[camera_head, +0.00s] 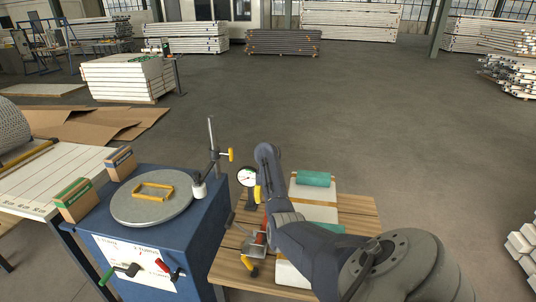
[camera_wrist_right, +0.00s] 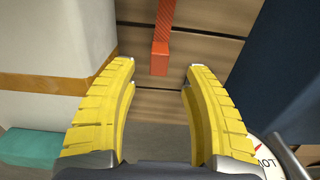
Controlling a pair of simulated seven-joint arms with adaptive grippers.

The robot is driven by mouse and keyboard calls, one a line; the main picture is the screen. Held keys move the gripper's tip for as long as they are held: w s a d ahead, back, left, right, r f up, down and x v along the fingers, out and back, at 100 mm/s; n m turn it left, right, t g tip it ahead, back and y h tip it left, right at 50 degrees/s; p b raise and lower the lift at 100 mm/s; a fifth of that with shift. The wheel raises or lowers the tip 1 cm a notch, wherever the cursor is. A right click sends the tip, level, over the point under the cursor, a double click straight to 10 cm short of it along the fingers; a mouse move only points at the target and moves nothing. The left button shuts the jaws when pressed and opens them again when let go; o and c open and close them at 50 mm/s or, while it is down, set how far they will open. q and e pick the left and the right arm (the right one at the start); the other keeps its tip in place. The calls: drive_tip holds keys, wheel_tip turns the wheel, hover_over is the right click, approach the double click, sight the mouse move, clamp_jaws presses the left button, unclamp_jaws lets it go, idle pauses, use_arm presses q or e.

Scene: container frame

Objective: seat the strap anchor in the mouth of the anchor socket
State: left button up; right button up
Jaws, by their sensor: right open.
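The strap anchor seems to be the orange-red block (camera_wrist_right: 160,58) at the end of a patterned strap (camera_wrist_right: 166,20) in the right wrist view. In the head view the red piece (camera_head: 263,224) is partly hidden by my right arm. My right gripper (camera_wrist_right: 160,68) is open and empty. Its yellow fingers spread to either side of the block's end, which lies beyond them; I see no contact. In the head view one yellow finger of my right gripper (camera_head: 257,194) shows beside my arm. A silver metal fitting (camera_head: 257,243), possibly the anchor socket, sits on the pallet; its mouth is unclear.
White boxes with teal pads (camera_head: 315,179) stand on the wooden pallet (camera_head: 352,207). A dial gauge (camera_head: 246,176) stands close left of my right gripper. The blue cabinet (camera_head: 204,232), with a round plate (camera_head: 125,207) and a post (camera_head: 212,140), is further left.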

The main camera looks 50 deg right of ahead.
drive_tip(key=shift+d+f, duration=0.1)
drive_tip(key=shift+f, duration=2.8)
drive_tip(key=shift+o, duration=0.2)
clamp_jaws()
